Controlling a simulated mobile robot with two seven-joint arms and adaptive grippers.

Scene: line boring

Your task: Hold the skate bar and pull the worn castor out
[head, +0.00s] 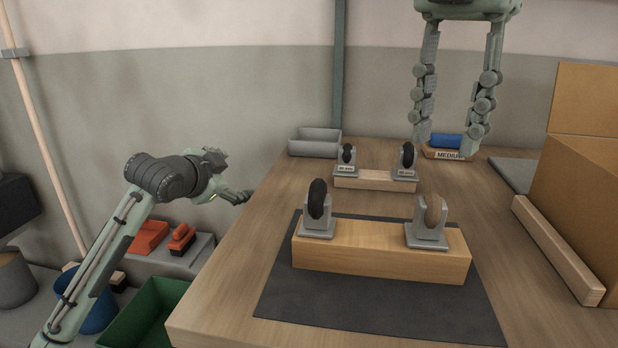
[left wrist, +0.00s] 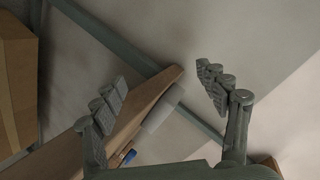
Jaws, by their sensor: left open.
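The wooden skate bar (head: 380,252) lies on a dark mat (head: 285,300) on the table. A black-wheeled castor (head: 317,207) stands upright at its left end. A castor with a brown, worn-looking wheel (head: 432,220) stands upright at its right end, in a grey holder. My left gripper (head: 232,176) is off the table's left edge, away from the bar. The left wrist view shows its two fingers (left wrist: 160,75) spread with nothing between them. My right gripper (head: 444,147) hangs fingers down over the back of the table, behind the bar, its fingers spread and empty.
Behind the bar, a smaller wooden block (head: 375,182) bears two labelled black castors. A grey tray (head: 315,146), a box marked MEDIUM (head: 447,153) with a blue item, and a cardboard box (head: 580,190) with a wooden strip (head: 557,250) border the table. A green bin (head: 145,310) stands below left.

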